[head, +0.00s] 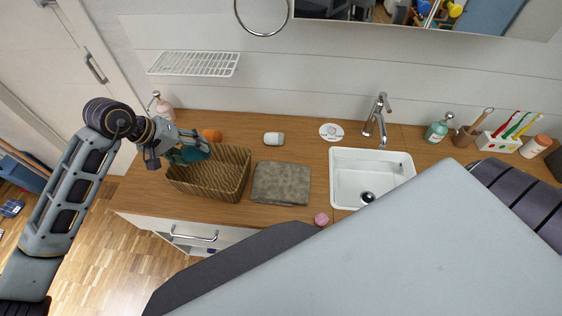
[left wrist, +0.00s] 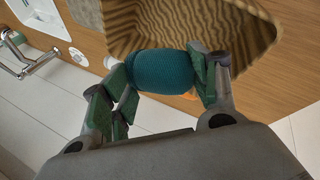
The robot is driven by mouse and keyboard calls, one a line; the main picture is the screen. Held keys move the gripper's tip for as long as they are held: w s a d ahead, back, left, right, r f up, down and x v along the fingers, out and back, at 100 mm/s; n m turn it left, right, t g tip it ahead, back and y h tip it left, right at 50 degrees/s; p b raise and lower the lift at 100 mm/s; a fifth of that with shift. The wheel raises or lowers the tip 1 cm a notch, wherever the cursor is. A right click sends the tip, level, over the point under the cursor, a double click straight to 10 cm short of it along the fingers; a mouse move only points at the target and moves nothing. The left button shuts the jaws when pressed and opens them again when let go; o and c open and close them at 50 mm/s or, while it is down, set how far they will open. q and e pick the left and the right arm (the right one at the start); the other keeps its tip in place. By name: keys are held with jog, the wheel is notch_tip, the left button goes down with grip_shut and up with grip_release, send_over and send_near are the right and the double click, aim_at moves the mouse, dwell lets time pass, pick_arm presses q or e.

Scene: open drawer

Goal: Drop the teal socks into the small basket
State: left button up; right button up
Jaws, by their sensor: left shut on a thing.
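The teal socks (head: 187,154) are a rolled bundle held between the fingers of my left gripper (head: 190,147). In the left wrist view the bundle (left wrist: 160,70) sits between green-padded fingertips, one on each side. The small basket (head: 236,178) is brown, woven and open at the top, on the wooden counter. The gripper and socks are at its back left part, over the rim or just inside it; the exact height is hard to tell. The basket (left wrist: 225,25) shows just beyond the socks in the left wrist view. My right gripper is out of view.
A grey-brown folded towel (head: 281,184) lies right of the basket. An orange item (head: 211,135) and a pink soap bottle (head: 163,107) stand behind it. A white sink (head: 345,180) is farther right. An open drawer (head: 200,236) is below the counter.

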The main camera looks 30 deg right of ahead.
pick_arm(q)
jog(key=shift+f, duration=2.8)
jog(key=o, duration=1.1)
jog(key=v, duration=1.2)
